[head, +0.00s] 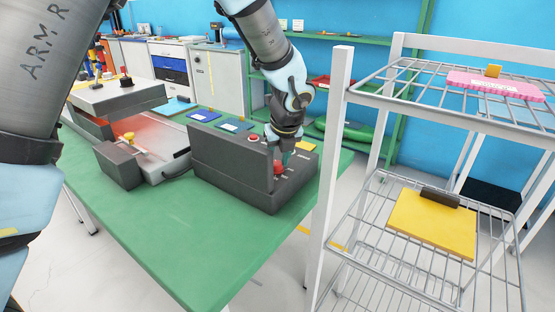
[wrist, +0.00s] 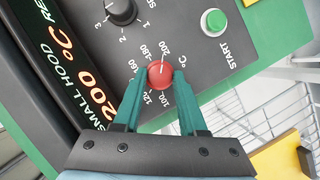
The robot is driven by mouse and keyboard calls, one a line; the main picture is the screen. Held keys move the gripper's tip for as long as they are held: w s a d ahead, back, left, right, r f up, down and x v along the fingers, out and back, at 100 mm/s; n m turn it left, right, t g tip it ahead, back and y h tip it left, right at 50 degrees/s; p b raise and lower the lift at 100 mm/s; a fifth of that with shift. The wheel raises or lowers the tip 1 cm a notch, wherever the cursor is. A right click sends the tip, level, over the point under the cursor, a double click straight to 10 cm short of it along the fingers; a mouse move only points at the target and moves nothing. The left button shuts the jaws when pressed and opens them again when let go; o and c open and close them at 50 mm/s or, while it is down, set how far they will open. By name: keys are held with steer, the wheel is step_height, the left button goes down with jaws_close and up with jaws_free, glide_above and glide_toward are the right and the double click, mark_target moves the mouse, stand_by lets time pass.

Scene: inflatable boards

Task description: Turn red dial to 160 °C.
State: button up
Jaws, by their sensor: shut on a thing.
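The red dial (wrist: 161,75) sits on a dark grey control panel (wrist: 188,54) in the wrist view. A ring of numbers in °C surrounds it, from 100 up to 200. Its white mark points up toward the 200 label. The panel's display (wrist: 84,75) reads 200 °C beside the words SMALL HOOD. My gripper (wrist: 158,78) has its two green fingers on either side of the dial, shut on it. In the head view my gripper (head: 285,158) reaches down over the control box (head: 228,172), and part of the red dial (head: 277,166) shows below it.
A green START button (wrist: 214,22) and a black selector knob (wrist: 121,11) share the panel. The box's upright wall stands close beside my gripper. A white wire rack (head: 341,120) stands just right of the green table (head: 150,225). A heated press (head: 125,125) stands left.

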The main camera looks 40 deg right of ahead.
jaws_close()
steer(key=n+y+p, duration=0.1)
steer(key=n, duration=0.2)
steer(key=shift+d, duration=0.15)
steer(key=n, duration=0.2)
steer(key=n+y+p, duration=0.1)
steer(key=shift+d+r+n+y, duration=0.1)
steer(key=shift+d+n+y, duration=0.05)
steer(key=shift+n+y, duration=0.2)
steer(key=n+y+p, duration=0.1)
steer(key=n, duration=0.3)
steer(key=shift+d+n+y+p, duration=0.15)
steer(key=shift+n+y+p, duration=0.1)
steer(key=shift+y+p, duration=0.1)
steer(key=shift+w+n+g+y+p, duration=0.1)
steer(key=shift+n+g+y+p, duration=0.25)
steer(key=shift+n, duration=0.75)
steer(key=shift+w+n+g+y+p, duration=0.15)
steer(key=shift+n+g, duration=0.4)
steer(key=shift+n, duration=0.55)
steer(key=shift+s, duration=0.1)
